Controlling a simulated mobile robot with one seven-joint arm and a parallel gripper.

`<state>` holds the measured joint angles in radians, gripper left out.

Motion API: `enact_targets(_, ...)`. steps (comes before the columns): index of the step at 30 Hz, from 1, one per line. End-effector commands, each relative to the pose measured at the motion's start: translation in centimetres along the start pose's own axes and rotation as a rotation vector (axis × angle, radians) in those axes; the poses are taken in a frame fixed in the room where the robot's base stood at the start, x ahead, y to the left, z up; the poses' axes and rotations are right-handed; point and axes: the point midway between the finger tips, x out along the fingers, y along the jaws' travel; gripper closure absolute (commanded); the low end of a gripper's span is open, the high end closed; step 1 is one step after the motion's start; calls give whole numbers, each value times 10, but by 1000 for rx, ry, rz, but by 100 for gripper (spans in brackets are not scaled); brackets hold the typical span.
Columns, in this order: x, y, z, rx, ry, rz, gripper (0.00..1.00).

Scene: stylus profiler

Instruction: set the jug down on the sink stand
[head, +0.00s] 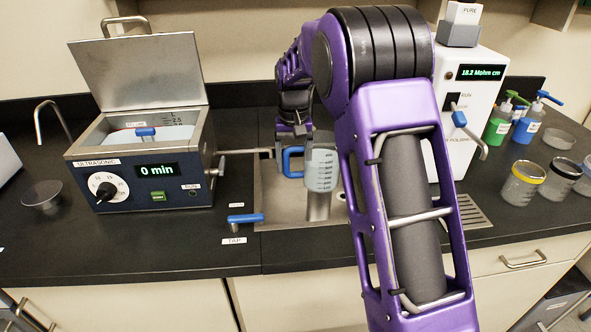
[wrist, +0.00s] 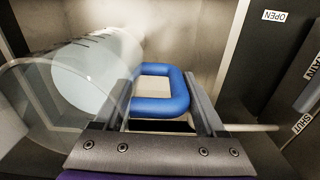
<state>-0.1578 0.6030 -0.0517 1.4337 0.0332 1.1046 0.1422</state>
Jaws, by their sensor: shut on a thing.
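The jug (head: 321,170) is clear, with graduation marks and a blue handle (head: 291,161) on its left side. My gripper (head: 294,134) is shut on this handle from above. In the wrist view the blue handle (wrist: 178,103) lies between my gripper's fingers (wrist: 165,100), and the clear jug (wrist: 95,78) is at the left, with something pale inside. The jug looks upright over the sink. A grey metal cylinder (head: 317,208), seemingly the sink stand, shows directly below the jug. I cannot tell whether the jug touches it.
An ultrasonic bath (head: 140,165) with a raised lid stands left of the sink (head: 275,207). A blue tap lever (head: 245,218) is at the front left. My arm hides the sink's right part. A white water purifier (head: 465,105) and several bottles and jars stand at the right.

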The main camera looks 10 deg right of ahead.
Motion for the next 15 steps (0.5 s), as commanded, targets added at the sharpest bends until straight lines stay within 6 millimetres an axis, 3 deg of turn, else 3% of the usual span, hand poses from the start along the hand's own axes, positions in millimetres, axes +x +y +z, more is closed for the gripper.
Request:
enact_targets(12,5,-1,-1,0,3,0,100)
enact_targets(13,6,-1,-1,0,1,0,25)
enact_targets(15,6,-1,-1,0,1,0,13)
